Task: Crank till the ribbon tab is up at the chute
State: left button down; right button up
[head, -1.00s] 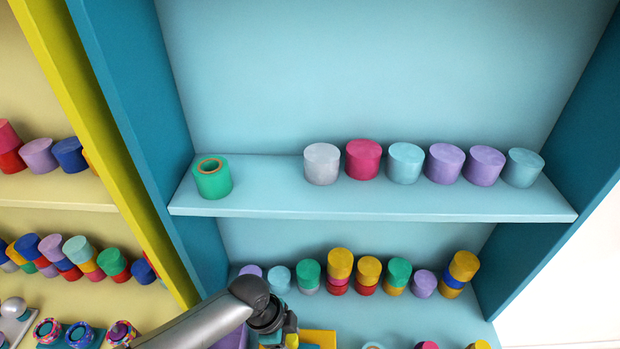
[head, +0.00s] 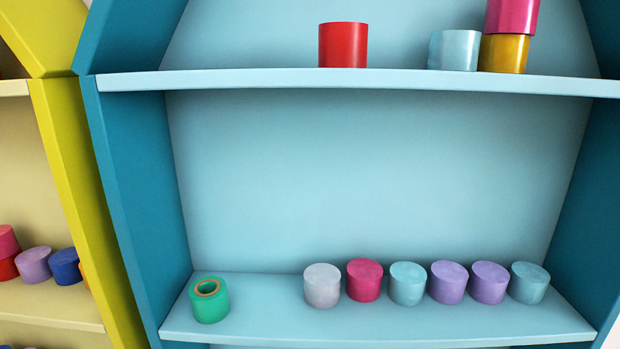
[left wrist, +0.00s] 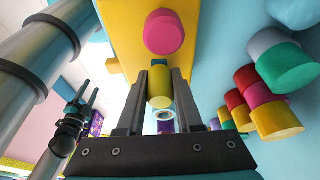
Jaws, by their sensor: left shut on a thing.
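In the left wrist view my left gripper (left wrist: 160,100) is shut on a yellow cylindrical knob (left wrist: 160,82), which looks like the crank's handle. The knob stands in front of a yellow body (left wrist: 125,25) with a round pink disc (left wrist: 164,32) on it. A white ring (left wrist: 165,115) shows beyond the gap between my fingers, partly hidden. A second dark gripper (left wrist: 87,90), likely my right one, is at the left of that view; its jaws are too small to judge. I cannot make out the ribbon tab or the chute. Neither gripper shows in the head view.
The head view shows blue shelves. A green ribbon roll (head: 209,300) and several coloured cylinders (head: 365,281) stand on the lower shelf (head: 270,320). A red cylinder (head: 343,45) is on the upper shelf. Stacked coloured cylinders (left wrist: 275,120) stand right of my left gripper.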

pick_arm(q)
jog(key=shift+w+d, duration=0.1)
jog(key=shift+w, duration=0.4)
jog(key=shift+w+b, duration=0.1)
jog(key=shift+b, duration=0.2)
